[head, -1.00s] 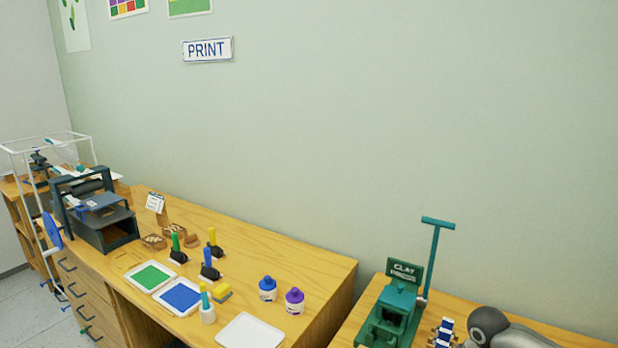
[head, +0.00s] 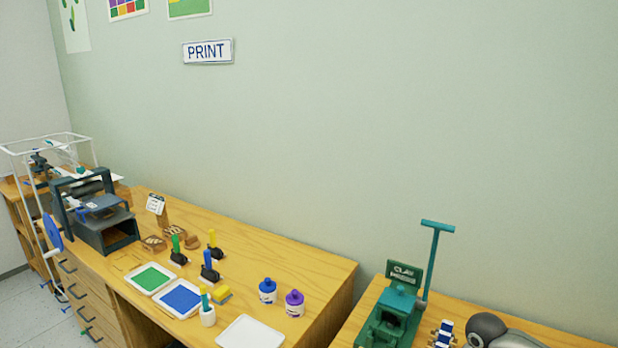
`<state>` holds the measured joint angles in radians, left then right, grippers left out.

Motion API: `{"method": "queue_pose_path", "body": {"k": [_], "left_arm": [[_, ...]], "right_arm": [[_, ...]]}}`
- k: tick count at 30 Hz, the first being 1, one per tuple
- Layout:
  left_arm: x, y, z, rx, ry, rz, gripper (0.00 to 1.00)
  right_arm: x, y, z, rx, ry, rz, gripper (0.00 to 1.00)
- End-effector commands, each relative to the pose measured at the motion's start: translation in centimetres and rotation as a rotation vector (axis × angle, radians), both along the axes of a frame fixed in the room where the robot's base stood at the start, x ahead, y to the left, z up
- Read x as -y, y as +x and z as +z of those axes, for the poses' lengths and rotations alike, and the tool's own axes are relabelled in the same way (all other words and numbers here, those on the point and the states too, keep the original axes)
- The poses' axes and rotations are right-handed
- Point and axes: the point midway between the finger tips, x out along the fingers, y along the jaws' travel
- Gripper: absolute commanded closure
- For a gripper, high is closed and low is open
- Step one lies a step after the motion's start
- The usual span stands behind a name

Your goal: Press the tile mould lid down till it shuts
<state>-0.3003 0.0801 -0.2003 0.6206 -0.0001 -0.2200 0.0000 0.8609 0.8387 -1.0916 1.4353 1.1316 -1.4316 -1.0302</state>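I cannot make out a tile mould or its lid for certain in this view. A green clay press (head: 398,304) with a tall T-shaped lever (head: 434,256) stands at the bottom right, cut off by the lower edge. Neither of my grippers shows in the head view.
A wooden printing table (head: 262,247) on the left holds a dark printing press (head: 104,232), a green ink tray (head: 151,278), a blue ink tray (head: 180,298), a white tray (head: 250,333) and two bottles. A gap separates it from the right table (head: 463,308).

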Motion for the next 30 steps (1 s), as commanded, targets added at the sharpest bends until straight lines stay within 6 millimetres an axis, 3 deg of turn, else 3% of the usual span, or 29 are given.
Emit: {"method": "queue_pose_path", "body": {"k": [30], "left_arm": [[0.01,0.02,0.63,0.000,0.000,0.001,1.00]], "right_arm": [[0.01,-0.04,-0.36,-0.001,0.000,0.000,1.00]]}}
